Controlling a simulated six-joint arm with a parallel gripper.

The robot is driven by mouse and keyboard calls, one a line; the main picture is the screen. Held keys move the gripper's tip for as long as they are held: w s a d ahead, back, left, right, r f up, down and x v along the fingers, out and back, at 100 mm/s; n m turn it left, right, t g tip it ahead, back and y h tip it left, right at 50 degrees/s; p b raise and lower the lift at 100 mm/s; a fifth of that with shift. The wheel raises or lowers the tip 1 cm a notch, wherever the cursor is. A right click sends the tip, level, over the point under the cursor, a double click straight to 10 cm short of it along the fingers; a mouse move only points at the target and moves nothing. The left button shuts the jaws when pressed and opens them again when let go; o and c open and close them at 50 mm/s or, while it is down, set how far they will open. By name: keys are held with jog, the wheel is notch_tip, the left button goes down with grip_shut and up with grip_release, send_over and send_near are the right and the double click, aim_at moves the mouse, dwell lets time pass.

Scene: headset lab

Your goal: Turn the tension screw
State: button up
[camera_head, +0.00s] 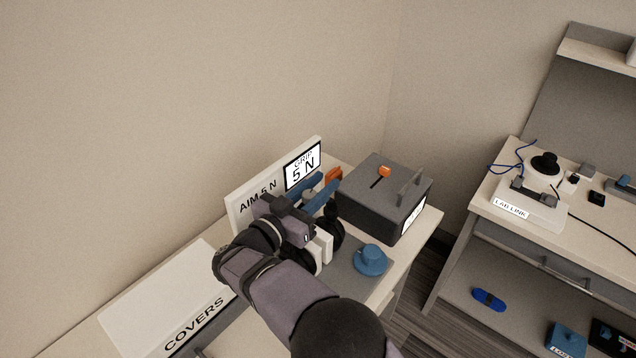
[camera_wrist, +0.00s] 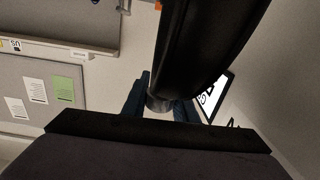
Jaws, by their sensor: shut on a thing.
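My gripper (camera_head: 318,188) has blue fingers and reaches in from the lower middle of the head view. The fingers lie on either side of a grey knob (camera_head: 310,194), which I take to be the tension screw. In the wrist view the grey round end of the knob (camera_wrist: 159,104) sits between the blue fingers (camera_wrist: 160,98), partly hidden by a dark curved band (camera_wrist: 205,50). The display (camera_head: 303,166) reads "GRIP 5 N", and the board (camera_head: 256,198) beside it reads "AIM 5 N". Black and white headset parts (camera_head: 320,247) show below my gripper, largely covered by my arm.
A dark grey box (camera_head: 365,212) with an orange-tipped lever (camera_head: 384,172) and a handle stands right of my gripper. A blue round piece (camera_head: 370,260) sits on a grey mat in front. A white "COVERS" box (camera_head: 150,295) is at lower left. Another bench (camera_head: 590,235) stands at right.

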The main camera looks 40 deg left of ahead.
aim_at(304, 199)
jog(key=shift+d+r+m+h, duration=0.1)
jog(key=shift+m+h, duration=0.2)
jog(key=shift+h, duration=0.2)
jog(key=o, duration=0.8)
jog(key=shift+c, duration=0.2)
jog(key=shift+s, duration=0.55)
jog(key=shift+s+b, duration=1.15)
jog(key=shift+s, duration=1.95)
